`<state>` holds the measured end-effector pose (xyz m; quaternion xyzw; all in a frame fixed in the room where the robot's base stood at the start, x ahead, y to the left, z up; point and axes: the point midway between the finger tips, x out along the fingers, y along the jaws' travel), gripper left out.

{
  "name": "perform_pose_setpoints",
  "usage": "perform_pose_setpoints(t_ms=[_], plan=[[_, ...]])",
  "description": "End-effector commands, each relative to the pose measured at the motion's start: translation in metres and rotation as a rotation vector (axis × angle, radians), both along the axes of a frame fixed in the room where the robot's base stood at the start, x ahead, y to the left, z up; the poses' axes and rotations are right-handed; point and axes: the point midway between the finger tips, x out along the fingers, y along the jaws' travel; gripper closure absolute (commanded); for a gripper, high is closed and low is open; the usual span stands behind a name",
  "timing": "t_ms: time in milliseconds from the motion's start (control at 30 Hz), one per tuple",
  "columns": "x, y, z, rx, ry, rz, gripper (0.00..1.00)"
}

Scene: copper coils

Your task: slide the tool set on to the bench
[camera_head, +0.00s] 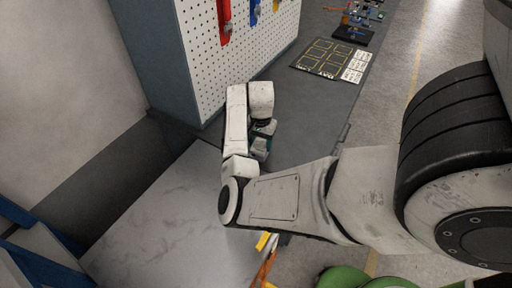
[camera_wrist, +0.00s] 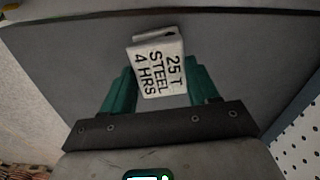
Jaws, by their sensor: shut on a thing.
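My gripper (camera_head: 263,138), with teal fingers, is low over the dark grey bench (camera_head: 310,115), beside the pegboard's foot. In the wrist view my gripper (camera_wrist: 161,75) is shut on a white labelled block (camera_wrist: 160,66) marked "25 T STEEL 4 HRS". The block sits between the two fingers, over a plain grey surface. In the head view my own arm hides it. No thing in view is clearly the tool set; a small stand of coloured pieces (camera_head: 355,30) on a dark base is at the bench's far end.
A white pegboard (camera_head: 255,45) stands left of the bench, with red (camera_head: 224,20) and blue (camera_head: 254,12) tools hanging on it. A dark mat with yellow outlines (camera_head: 322,58) and white labels (camera_head: 356,68) lies farther along. A pale marbled top (camera_head: 170,225) is at lower left.

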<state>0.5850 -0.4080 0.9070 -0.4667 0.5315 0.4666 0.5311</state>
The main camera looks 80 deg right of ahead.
Motion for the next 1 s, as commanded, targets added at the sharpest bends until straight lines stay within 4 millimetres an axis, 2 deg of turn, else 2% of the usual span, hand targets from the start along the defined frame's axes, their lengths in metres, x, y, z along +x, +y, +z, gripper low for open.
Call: perform_pose_setpoints(t_ms=[1000], plan=[[-0.031,-0.081,-0.001,0.001,0.000,-0.002,0.71]])
